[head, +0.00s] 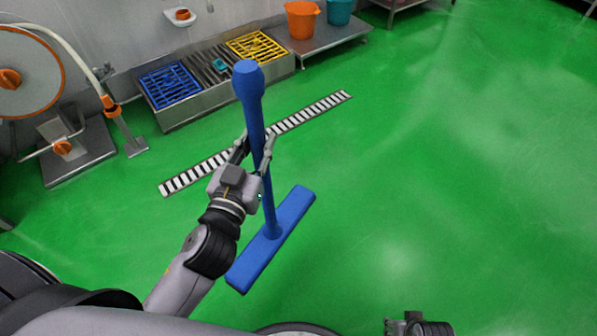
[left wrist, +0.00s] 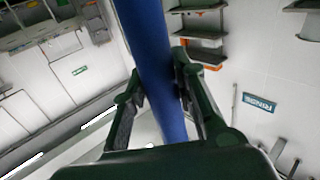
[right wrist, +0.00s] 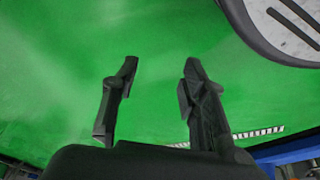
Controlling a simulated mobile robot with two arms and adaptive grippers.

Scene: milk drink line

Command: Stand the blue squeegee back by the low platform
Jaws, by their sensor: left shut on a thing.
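The blue squeegee (head: 272,232) is in my left gripper (head: 254,150), which is shut on its handle. The handle stands nearly upright with its thick knob end at the top and the wide blue head at the bottom. I cannot tell whether the head touches the floor. In the left wrist view the blue handle (left wrist: 150,50) runs between the two fingers. A low steel platform (head: 325,42) stands by the back wall, beyond the squeegee. My right gripper (right wrist: 160,95) is open and empty over green floor; only part of it shows at the bottom of the head view.
A steel unit (head: 190,112) with blue and yellow grates stands beside the platform. An orange bucket (head: 301,20) and a teal bucket (head: 340,10) stand on the platform. A slotted floor drain (head: 300,117) lies in front. A hose reel (head: 25,75) is at left. The right-hand floor is clear.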

